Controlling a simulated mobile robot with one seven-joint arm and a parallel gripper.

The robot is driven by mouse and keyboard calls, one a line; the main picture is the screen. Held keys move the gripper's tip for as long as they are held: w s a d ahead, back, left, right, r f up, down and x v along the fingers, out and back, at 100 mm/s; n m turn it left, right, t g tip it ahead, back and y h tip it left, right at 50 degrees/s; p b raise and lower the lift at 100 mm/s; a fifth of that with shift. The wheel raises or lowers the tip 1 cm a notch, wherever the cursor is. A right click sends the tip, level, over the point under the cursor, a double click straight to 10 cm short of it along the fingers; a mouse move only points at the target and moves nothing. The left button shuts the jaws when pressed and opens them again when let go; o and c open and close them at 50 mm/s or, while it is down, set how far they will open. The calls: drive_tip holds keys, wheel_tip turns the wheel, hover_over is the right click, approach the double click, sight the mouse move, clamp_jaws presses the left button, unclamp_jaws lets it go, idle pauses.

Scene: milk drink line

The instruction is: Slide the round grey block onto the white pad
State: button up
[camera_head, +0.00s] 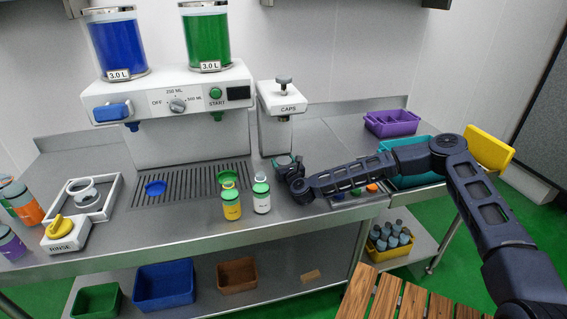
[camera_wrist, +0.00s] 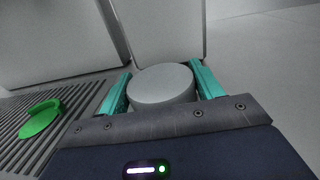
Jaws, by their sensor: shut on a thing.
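The round grey block (camera_wrist: 163,84) sits between the two teal fingers of my gripper (camera_wrist: 160,72) in the wrist view, with a finger along each side. My gripper is shut on it. In the head view my gripper (camera_head: 287,163) is low over the steel counter, in front of the white CAPS press (camera_head: 283,98), and largely hides the block. I cannot tell whether the block touches the counter. No white pad can be made out clearly in either view.
A yellow-labelled bottle (camera_head: 231,205) and a white-labelled bottle (camera_head: 261,197), both green-capped, stand left of my gripper. The drain grate (camera_head: 185,184) holds a blue lid (camera_head: 155,188) and a green lid (camera_wrist: 40,118). A teal bin (camera_head: 415,181) is to the right.

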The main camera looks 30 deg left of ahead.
drive_tip(key=o, duration=1.2)
drive_tip(key=shift+v, duration=8.95)
